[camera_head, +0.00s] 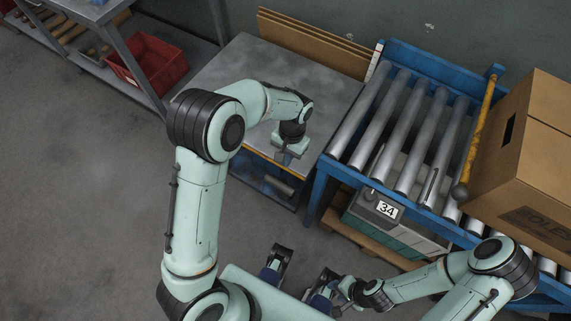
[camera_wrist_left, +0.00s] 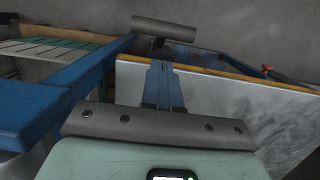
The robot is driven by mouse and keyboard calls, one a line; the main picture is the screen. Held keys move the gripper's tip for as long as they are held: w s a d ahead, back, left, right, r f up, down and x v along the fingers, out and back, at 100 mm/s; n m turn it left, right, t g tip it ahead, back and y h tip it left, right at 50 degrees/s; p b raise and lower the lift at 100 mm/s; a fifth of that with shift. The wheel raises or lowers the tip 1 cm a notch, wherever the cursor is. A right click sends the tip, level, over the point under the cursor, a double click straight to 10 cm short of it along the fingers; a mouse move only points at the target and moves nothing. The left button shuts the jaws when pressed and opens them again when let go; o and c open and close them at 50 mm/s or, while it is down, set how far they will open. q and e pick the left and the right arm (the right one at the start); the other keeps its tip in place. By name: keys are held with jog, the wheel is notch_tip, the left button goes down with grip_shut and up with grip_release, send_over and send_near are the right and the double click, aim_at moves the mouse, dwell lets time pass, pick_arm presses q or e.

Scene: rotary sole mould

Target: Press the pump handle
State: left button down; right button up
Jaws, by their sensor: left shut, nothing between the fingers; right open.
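The pump handle (camera_head: 280,187), a short grey bar, sits low in front of the yellow-edged grey table. It also shows in the left wrist view as a grey crossbar (camera_wrist_left: 164,28) on a short dark stem. My left gripper (camera_head: 285,158) is over the table's front edge, pointing down. Its blue-grey fingers (camera_wrist_left: 160,68) are shut and empty. The table (camera_head: 230,80) carries no visible load. My right gripper (camera_head: 345,291) is open and empty, low at the bottom of the view.
A blue roller conveyor (camera_head: 322,182) stands close to the right of the table, with a green box labelled 34 (camera_head: 386,210) below. A cardboard box (camera_head: 535,125) sits on it. A shelf with a red bin (camera_head: 148,62) is at upper left. Floor at left is clear.

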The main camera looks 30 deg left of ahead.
pick_arm(q)
jog(key=b, duration=0.1)
send_over(284, 182)
notch_tip(284, 182, down, 9)
jog(key=shift+w+r, duration=0.1)
pick_arm(e)
jog(key=shift+w+f, duration=0.2)
jog(key=shift+f, duration=0.3)
